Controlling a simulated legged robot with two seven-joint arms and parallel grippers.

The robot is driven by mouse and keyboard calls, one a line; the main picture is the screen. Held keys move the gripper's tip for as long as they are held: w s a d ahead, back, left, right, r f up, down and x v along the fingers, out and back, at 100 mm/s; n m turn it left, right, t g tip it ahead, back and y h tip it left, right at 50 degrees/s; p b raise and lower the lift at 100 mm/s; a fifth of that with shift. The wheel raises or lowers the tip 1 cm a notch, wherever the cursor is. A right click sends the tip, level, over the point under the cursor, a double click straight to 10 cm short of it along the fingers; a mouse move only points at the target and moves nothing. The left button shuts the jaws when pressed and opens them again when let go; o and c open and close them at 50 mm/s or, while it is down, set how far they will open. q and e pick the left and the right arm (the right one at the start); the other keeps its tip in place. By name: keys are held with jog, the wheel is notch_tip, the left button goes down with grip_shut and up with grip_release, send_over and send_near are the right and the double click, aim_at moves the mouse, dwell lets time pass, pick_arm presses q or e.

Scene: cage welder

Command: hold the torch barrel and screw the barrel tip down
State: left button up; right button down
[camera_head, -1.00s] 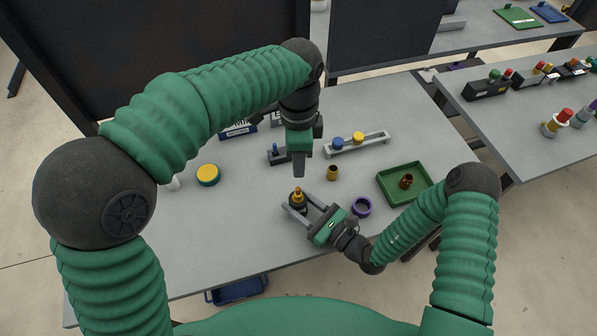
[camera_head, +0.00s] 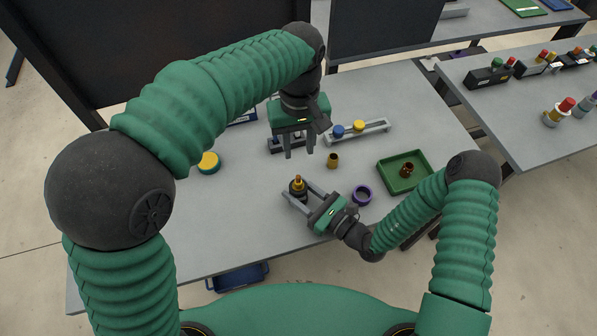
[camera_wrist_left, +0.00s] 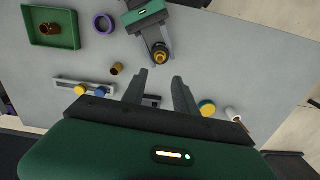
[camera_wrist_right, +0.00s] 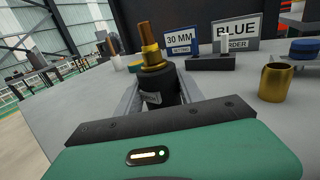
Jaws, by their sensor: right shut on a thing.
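The torch barrel (camera_wrist_right: 159,93) is a dark cylinder with a brass tip (camera_wrist_right: 150,46) standing upright on top. My right gripper (camera_head: 298,197) is shut around the dark barrel, low over the table. The barrel and tip also show in the left wrist view (camera_wrist_left: 160,54). My left gripper (camera_head: 299,152) is open and empty, raised above the table behind the barrel, with its fingers pointing down. Whether the tip is fully seated I cannot tell.
A loose brass sleeve (camera_head: 333,160), a purple ring (camera_head: 362,196) and a green tray (camera_head: 384,181) holding a brown piece lie to the right. A grey rack (camera_head: 376,132) with blue and yellow caps stands behind.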

aim_at(299, 176)
pick_arm(q)
notch_tip(299, 176, down, 12)
jog(key=n, duration=0.3)
jog(key=shift+n, duration=0.4)
jog(key=shift+r, duration=0.1)
jog(key=shift+c, duration=0.2)
grip_shut()
